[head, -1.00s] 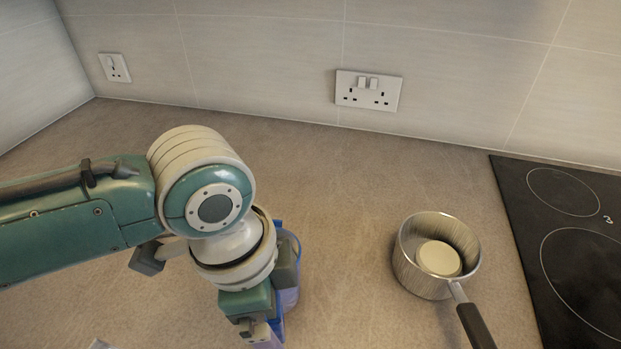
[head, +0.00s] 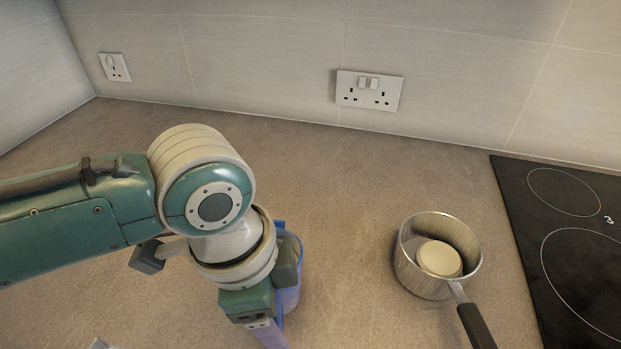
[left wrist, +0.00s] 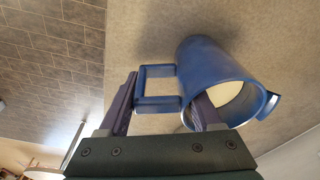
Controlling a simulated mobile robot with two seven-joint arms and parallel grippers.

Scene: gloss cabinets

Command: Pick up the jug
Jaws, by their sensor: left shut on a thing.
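The jug (left wrist: 205,62) is blue with a square loop handle and shows large in the left wrist view, its open rim toward the camera and something pale inside. In the head view the jug (head: 291,298) is translucent blue and mostly hidden behind my left wrist. My left gripper (left wrist: 163,110) is shut on the jug, with one finger outside the handle and the other at the jug's rim. How deep that second finger reaches I cannot tell. The left gripper (head: 268,334) also shows at the head view's lower edge. My right gripper is not in view.
A saucepan (head: 408,270) with a pale round thing inside stands to the right, its dark handle toward the front. A black hob (head: 535,215) lies farther right. The counter between the jug and the pan is clear. A tiled wall with sockets (head: 369,90) closes the back.

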